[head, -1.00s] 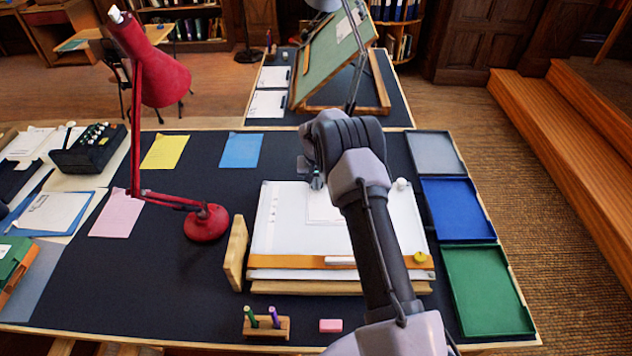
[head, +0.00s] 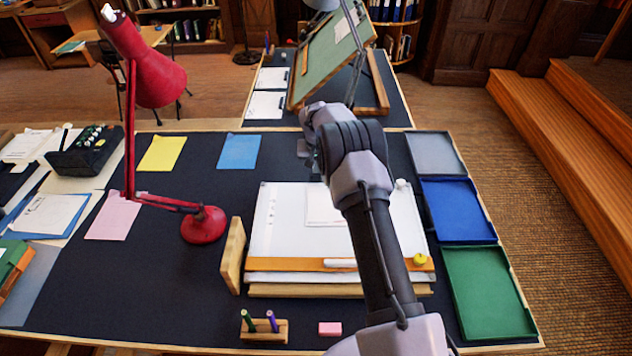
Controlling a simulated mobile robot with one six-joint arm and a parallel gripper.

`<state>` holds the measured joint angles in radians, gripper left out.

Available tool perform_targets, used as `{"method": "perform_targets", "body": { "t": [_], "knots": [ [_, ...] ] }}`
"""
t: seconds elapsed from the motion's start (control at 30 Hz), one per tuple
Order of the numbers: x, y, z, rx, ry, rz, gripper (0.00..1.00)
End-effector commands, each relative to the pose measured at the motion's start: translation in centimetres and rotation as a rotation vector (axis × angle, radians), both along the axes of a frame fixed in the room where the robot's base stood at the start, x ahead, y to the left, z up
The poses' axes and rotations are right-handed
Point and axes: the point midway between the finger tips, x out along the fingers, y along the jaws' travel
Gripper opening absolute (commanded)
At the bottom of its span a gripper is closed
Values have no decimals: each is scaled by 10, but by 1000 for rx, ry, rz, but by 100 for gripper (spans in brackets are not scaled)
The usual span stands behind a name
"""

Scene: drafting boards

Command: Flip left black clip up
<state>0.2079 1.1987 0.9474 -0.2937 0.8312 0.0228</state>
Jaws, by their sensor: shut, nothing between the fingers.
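The white drawing board (head: 285,225) lies on the dark table, with a paper sheet (head: 322,208) on it. My gripper (head: 313,163) is small and dark in the head view, near the board's far edge. It is shut and holds nothing. My arm crosses the right half of the board and hides part of it. I cannot make out a left black clip; the board's far left corner shows no clear dark clip at this size.
An orange bar (head: 290,265) runs along the board's near edge, with a yellow knob (head: 420,258). A red lamp (head: 203,224) stands left. Grey (head: 433,153), blue (head: 457,210) and green (head: 488,292) trays line the right edge. A pen holder (head: 264,334) stands in front.

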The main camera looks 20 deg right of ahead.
Motion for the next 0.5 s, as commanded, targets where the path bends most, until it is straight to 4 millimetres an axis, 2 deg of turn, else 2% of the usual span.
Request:
{"method": "perform_targets", "body": {
  "t": [0.03, 0.13, 0.5],
  "knots": [
    [-13, 3, -24, 9, 42, 1, 0],
    [-15, 4, -26, 11, 46, 1, 0],
    [-25, 10, 14, 13, 44, 1, 0]
  ]
}}
